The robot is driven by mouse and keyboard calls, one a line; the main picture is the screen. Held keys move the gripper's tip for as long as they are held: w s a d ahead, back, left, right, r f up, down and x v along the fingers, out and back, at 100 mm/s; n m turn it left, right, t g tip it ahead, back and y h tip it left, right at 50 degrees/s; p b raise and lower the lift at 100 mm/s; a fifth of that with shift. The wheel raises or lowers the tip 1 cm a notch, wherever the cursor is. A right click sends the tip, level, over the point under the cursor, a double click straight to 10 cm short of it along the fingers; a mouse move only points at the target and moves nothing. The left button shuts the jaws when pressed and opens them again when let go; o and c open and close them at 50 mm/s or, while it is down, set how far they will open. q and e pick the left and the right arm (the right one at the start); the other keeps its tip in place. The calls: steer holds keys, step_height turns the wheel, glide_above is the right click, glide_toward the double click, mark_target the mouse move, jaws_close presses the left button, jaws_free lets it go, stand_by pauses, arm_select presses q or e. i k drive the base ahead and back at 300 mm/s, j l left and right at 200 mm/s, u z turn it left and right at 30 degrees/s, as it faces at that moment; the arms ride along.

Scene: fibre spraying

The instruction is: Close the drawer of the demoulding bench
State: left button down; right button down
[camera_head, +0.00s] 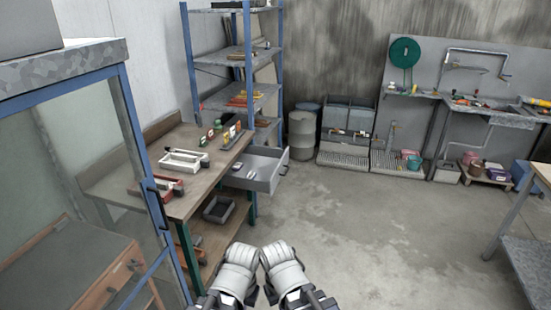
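The demoulding bench (201,186), with a brown wooden top and green legs, stands left of centre. Its grey metal drawer (266,184) is pulled out to the right, under the bench top. A few small items lie inside the drawer, too small to name. Two pale rounded arm segments of mine show at the bottom centre, close together. They are in front of the drawer and apart from it. I cannot make out gripper fingers on either arm, so neither gripper shows.
A blue-framed glass door (143,139) stands close on the left, with a wooden cabinet behind the glass. A blue shelf rack (247,60) stands behind the bench. A grey drum (302,135) is at the back wall. The concrete floor (376,229) right of the drawer is open.

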mark_target(270, 164)
steer(key=i+l+u, duration=0.1)
steer(key=i+l, duration=0.15)
steer(key=i, duration=0.35)
steer(key=i+l+u, duration=0.1)
steer(key=i+l, duration=0.2)
steer(key=i, duration=0.25)
steer(key=i+l+u, duration=0.15)
steer(key=i+l, duration=0.2)
steer(key=i, duration=0.2)
steer(key=i+l+u, duration=0.1)
steer(key=i+l, duration=0.3)
steer(key=i, duration=0.15)
